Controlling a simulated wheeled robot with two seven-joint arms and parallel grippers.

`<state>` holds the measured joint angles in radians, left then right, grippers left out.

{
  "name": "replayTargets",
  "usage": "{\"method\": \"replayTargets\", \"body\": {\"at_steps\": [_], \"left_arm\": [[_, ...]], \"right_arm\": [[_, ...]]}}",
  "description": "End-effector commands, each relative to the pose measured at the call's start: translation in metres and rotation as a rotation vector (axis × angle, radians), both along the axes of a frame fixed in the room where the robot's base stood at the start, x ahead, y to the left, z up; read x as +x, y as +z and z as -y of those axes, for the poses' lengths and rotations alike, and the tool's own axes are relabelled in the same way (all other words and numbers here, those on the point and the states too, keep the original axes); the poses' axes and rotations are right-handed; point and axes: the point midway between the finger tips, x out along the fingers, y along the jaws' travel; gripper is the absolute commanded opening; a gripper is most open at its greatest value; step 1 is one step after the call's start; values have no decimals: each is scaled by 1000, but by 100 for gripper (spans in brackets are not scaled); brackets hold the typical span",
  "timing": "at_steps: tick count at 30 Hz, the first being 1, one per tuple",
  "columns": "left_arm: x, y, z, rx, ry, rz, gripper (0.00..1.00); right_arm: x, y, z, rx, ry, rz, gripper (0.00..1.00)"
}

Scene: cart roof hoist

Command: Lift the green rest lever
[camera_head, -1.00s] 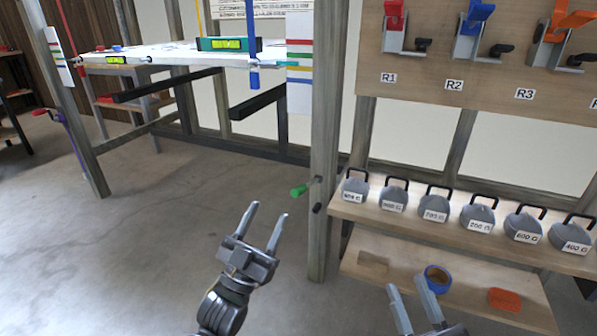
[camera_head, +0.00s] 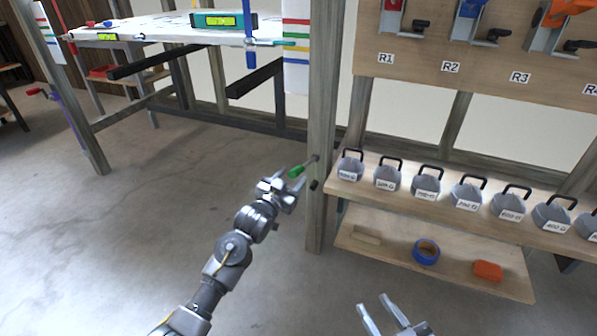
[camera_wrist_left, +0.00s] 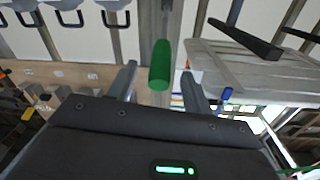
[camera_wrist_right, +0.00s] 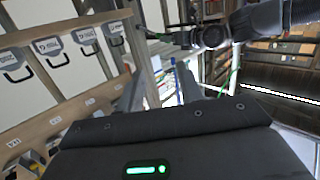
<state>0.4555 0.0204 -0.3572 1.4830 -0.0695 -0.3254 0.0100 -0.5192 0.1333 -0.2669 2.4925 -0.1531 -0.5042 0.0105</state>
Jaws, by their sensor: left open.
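The green rest lever (camera_head: 297,171) sticks out on a thin rod from the wooden post (camera_head: 325,130), left of the weight shelf. My left gripper (camera_head: 287,184) is at the lever's green handle in the head view. In the left wrist view the green lever handle (camera_wrist_left: 160,65) stands between the two spread fingers (camera_wrist_left: 160,88) of my left gripper, with gaps on both sides. My right gripper (camera_head: 385,312) is spread and empty at the bottom of the head view, below the shelf. In the right wrist view its fingers (camera_wrist_right: 158,92) hold nothing.
A shelf (camera_head: 400,178) with several grey labelled weights lies right of the post. A lower shelf (camera_head: 390,245) holds blue tape (camera_head: 426,252) and an orange block (camera_head: 488,270). A table (camera_head: 150,38) with a green level (camera_head: 222,20) is behind.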

Motion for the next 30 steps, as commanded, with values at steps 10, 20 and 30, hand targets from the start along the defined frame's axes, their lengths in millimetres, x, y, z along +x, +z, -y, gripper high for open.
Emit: {"method": "replayTargets", "body": {"at_steps": [10,20,30], "left_arm": [[44,-1,18,0,0,1,50],[49,0,20,0,0,1,50],[49,0,20,0,0,1,16]], "right_arm": [[-9,43,-23,127,81,258,36],[-12,52,-26,149,92,298,36],[-12,51,-26,149,92,298,36]]}}
